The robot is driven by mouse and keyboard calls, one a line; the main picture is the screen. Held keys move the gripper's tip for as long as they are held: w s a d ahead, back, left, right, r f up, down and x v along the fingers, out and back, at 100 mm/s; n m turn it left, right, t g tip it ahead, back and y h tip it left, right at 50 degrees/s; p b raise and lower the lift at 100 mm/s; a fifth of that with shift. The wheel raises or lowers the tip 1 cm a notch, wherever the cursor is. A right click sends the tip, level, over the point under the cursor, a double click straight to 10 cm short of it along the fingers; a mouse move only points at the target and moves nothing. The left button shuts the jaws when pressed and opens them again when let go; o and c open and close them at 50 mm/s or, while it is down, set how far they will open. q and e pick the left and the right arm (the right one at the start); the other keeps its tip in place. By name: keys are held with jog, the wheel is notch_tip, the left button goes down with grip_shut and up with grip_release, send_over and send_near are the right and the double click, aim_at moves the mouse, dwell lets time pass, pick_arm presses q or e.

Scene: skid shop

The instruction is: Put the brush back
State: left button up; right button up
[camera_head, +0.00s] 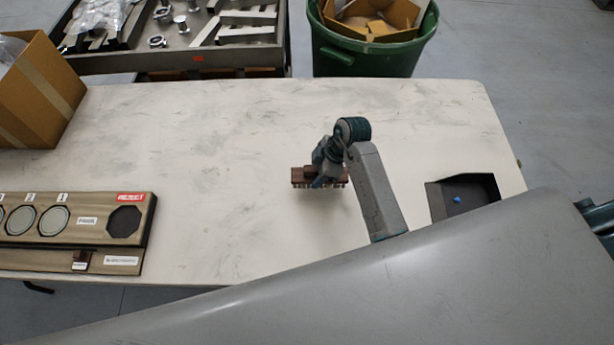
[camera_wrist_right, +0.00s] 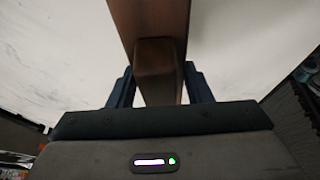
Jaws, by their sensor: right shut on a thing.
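The brush (camera_head: 300,176) has a brown wooden back with pale bristles pointing down. My right gripper (camera_head: 324,176) is shut on it near the middle of the table, and the brush appears to be held just above the top. In the right wrist view the brown wood of the brush (camera_wrist_right: 150,25) stands between the two dark fingers of the right gripper (camera_wrist_right: 153,85). My left gripper is not in view.
A wooden board (camera_head: 98,213) with round recesses, labels and a red tag lies at the left. A cardboard box (camera_head: 40,90) stands far left. A green bin (camera_head: 370,55) stands behind the table (camera_head: 200,130).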

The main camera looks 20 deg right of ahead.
aim_at(311, 171)
jog(key=a, duration=0.3)
jog(key=shift+f+p, duration=0.1)
jog(key=shift+p, duration=0.25)
notch_tip(311, 171, down, 3)
jog(key=shift+f+p, duration=0.1)
jog(key=shift+p, duration=0.6)
jog(key=shift+f, duration=0.2)
jog(key=shift+f, duration=0.15)
jog(key=o, duration=0.9)
jog(key=b+v, duration=0.2)
jog(key=v, duration=0.9)
jog(key=shift+d, duration=0.1)
jog(key=shift+s+d+r, duration=0.1)
jog(key=shift+d+r, duration=0.1)
jog(key=shift+r, duration=0.4)
